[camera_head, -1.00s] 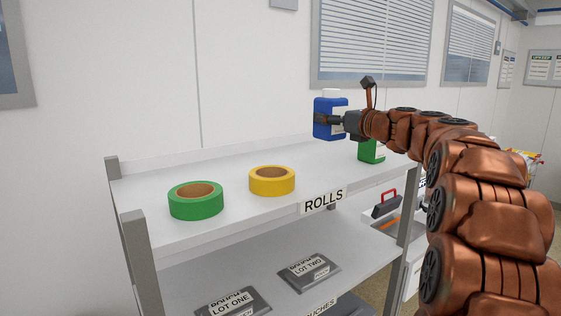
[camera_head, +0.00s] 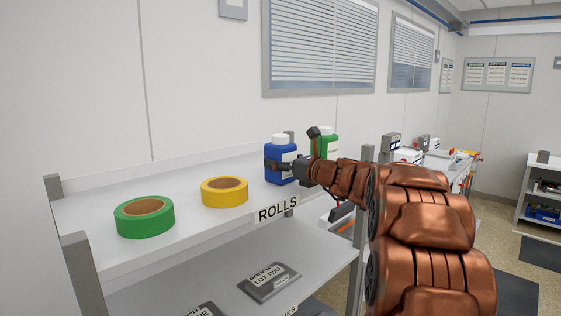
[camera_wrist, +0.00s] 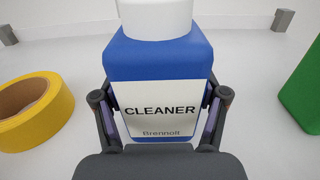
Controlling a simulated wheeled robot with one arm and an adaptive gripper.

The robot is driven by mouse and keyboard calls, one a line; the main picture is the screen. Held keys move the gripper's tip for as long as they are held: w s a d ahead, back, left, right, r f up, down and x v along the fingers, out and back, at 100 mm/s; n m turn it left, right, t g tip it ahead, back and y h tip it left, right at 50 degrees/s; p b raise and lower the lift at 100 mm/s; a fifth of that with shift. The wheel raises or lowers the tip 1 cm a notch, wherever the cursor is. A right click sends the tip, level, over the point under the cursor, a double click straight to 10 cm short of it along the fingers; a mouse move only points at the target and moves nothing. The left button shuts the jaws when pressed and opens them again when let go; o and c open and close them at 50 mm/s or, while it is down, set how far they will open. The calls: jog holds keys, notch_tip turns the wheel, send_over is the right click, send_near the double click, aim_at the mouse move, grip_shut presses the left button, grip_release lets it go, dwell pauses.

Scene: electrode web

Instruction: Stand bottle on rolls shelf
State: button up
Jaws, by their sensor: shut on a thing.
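A blue bottle (camera_head: 280,165) with a white cap is upright at the rolls shelf (camera_head: 95,235), right of the yellow roll. In the wrist view its white label reads CLEANER (camera_wrist: 160,110). My gripper (camera_head: 279,165) is shut on the bottle, with one finger on each side of it (camera_wrist: 160,108). The bottle's base is at or very near the shelf top; I cannot tell whether it touches. The sign on the shelf's front edge reads ROLLS (camera_head: 278,208).
A yellow roll (camera_head: 225,197) and a green roll (camera_head: 145,222) lie to the left. A green bottle (camera_head: 326,142) stands just right of the blue one, behind my wrist. Grey pouches (camera_head: 268,282) lie on the lower shelf. A shelf post (camera_head: 78,265) rises at front left.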

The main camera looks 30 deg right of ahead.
dwell(0.3)
jog(key=o, duration=1.6)
jog(key=b+v, duration=0.2)
jog(key=v, duration=1)
